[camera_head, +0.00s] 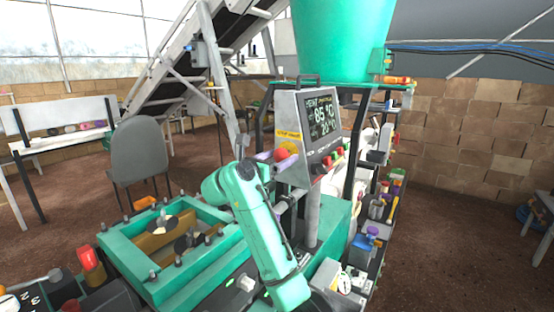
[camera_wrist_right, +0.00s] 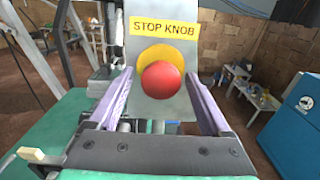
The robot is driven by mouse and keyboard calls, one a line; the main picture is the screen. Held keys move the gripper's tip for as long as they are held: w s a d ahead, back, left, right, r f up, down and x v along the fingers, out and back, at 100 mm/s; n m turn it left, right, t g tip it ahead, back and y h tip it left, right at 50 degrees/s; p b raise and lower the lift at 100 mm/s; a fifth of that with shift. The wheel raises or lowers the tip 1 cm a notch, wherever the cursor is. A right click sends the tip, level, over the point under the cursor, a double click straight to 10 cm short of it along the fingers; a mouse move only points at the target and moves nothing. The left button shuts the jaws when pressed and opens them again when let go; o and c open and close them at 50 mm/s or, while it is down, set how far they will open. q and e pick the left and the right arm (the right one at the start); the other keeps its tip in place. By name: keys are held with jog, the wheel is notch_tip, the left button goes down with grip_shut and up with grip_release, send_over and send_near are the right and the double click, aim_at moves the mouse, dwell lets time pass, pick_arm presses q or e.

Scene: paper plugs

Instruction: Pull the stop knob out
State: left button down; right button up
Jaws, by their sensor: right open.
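The stop knob (camera_wrist_right: 161,80) is a red ball in front of a yellow disc, on the grey side of the control box (camera_head: 311,130). A yellow label (camera_wrist_right: 163,27) reading "STOP KNOB" is above it. In the head view the red knob (camera_head: 283,155) shows at the box's left side. My right gripper (camera_wrist_right: 160,82) is open, its two purple fingers on either side of the knob with gaps between. It also shows in the head view (camera_head: 276,159) at the knob. Contact with the knob cannot be seen. My left gripper is out of view.
A green hopper (camera_head: 342,40) is above. A blue cabinet (camera_wrist_right: 295,125) is at right in the wrist view.

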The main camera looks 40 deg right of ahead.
jog(key=shift+a+f, duration=0.1)
jog(key=shift+a, duration=0.1)
jog(key=b+v, duration=0.5)
jog(key=v, duration=0.9)
jog(key=shift+a, duration=0.15)
